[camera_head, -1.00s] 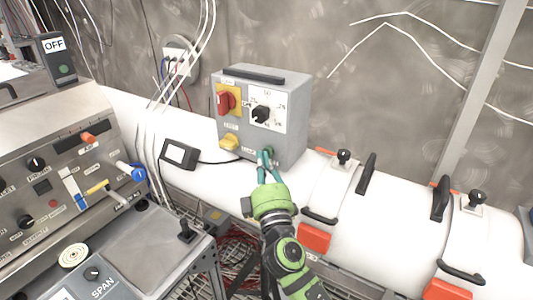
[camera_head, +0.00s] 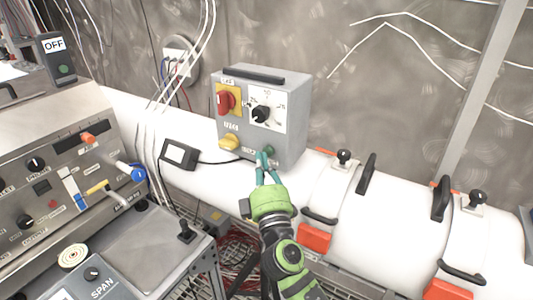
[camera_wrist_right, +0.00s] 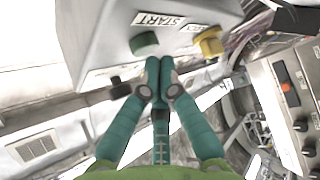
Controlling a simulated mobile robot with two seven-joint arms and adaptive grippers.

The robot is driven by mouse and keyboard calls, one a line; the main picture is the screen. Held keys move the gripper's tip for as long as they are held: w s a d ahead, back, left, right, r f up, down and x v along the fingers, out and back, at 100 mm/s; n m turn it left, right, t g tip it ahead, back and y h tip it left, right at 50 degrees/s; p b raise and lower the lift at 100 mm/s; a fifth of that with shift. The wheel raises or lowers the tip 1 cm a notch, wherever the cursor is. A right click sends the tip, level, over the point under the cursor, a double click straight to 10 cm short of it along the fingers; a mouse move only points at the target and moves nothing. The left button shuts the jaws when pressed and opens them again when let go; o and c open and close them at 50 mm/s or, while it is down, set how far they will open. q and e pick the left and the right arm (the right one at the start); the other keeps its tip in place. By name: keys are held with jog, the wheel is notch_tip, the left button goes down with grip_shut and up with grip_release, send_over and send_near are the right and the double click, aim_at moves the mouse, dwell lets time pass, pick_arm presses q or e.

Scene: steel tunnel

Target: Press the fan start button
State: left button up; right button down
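The start button is a round green button (camera_head: 269,151) low on the front of a grey control box (camera_head: 291,130). In the right wrist view the green button (camera_wrist_right: 144,42) sits under a START label (camera_wrist_right: 159,20). My right gripper (camera_head: 262,156) is just in front of the box's lower edge, its teal fingers pointing up at it. Its fingertips (camera_wrist_right: 159,67) are together with nothing between them, just below and right of the button in the wrist view. Whether they touch the box cannot be told, but they do not cover the button. My left gripper is not in view.
The box also has a yellow button (camera_head: 229,142), a red switch (camera_head: 225,102) and a black rotary knob (camera_head: 261,114). It stands on a large white pipe (camera_head: 385,235). A small black device (camera_head: 180,154) lies left of it. A control console (camera_head: 60,180) fills the left.

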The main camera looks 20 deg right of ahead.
jog(key=shift+s+a, duration=0.15)
jog(key=shift+a, duration=0.05)
jog(key=shift+s+a+b, duration=0.35)
jog(key=shift+s+a, duration=0.6)
jog(key=shift+a, duration=0.25)
jog(key=shift+s+a+b, duration=0.35)
jog(key=shift+s+a, duration=0.55)
jog(key=shift+a, duration=0.25)
